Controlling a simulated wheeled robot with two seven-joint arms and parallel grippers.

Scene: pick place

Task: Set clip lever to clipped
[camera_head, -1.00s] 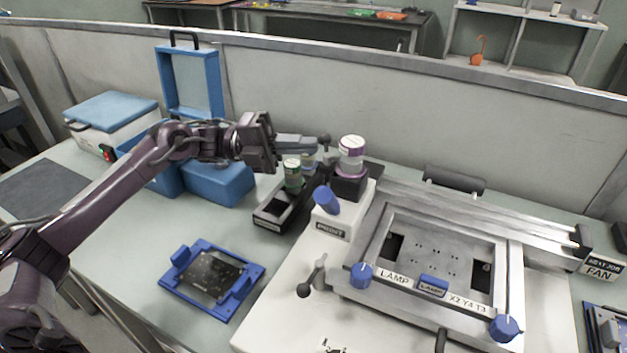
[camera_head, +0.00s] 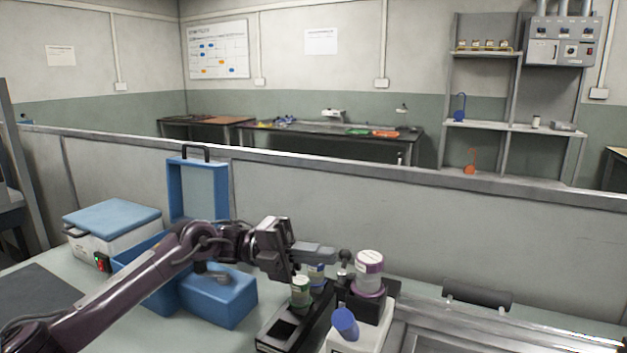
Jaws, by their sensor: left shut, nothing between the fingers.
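My left gripper (camera_head: 331,256) reaches in from the left, shut and empty, its fingers pointing right. Its tips are close to a small dark ball knob (camera_head: 344,255) behind the jar with the purple band; I cannot tell whether they touch. No label shows which part is the clip lever, and the knob's stem is mostly hidden. The printing machine (camera_head: 352,342) shows only its back part, with a blue knob (camera_head: 345,324). My right gripper is not in view.
A white jar with a purple band (camera_head: 369,268) stands on the machine. A green-labelled jar (camera_head: 301,290) and a blue-labelled one (camera_head: 316,272) stand in a black rack (camera_head: 272,338). An open blue case (camera_head: 216,300) and a white box with a blue lid (camera_head: 110,225) lie left.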

